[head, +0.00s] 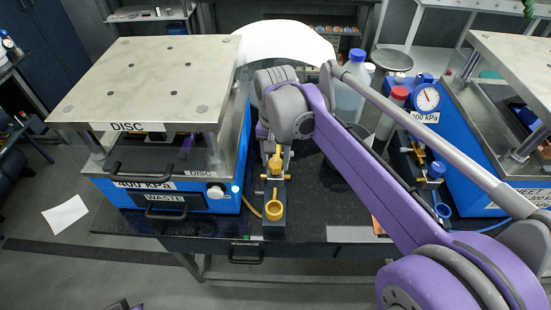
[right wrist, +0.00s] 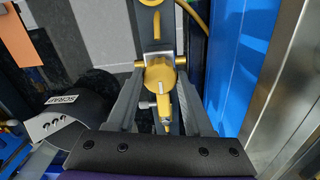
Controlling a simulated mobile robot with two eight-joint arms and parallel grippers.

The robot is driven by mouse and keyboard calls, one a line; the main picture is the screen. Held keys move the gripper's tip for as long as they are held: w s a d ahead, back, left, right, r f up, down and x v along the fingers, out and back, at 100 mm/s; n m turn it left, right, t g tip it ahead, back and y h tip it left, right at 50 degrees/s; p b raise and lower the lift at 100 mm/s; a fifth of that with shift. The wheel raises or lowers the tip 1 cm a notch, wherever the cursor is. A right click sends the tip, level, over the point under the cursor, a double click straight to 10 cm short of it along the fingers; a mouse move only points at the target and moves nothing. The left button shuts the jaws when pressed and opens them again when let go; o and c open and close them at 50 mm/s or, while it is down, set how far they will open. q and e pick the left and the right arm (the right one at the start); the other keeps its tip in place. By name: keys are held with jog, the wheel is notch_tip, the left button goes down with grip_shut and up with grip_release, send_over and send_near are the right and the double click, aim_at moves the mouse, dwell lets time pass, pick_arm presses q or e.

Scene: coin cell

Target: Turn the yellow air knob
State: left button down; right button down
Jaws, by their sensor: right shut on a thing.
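The yellow air knob (right wrist: 159,76) is in the middle of the right wrist view, with a pale mark across its round top and a yellow lever pointing toward the gripper base. My right gripper (right wrist: 160,72) has a fingertip on each side of the knob and is shut on it. In the head view the right gripper (head: 275,163) reaches down over the narrow dark valve stand (head: 274,227), hiding part of the knob. A small dark and purple part at the bottom edge of the head view seems to be my left gripper (head: 125,304); its fingers cannot be made out.
Another blue press with a gauge (head: 427,97) stands at right. A dark SCRAP bin (right wrist: 68,107) is beside the gripper.

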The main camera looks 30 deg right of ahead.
aim_at(276, 162)
jog(key=shift+c, duration=1.5)
grip_release()
notch_tip(276, 162, up, 11)
jog(key=shift+p, duration=0.35)
jog(key=shift+f, duration=0.2)
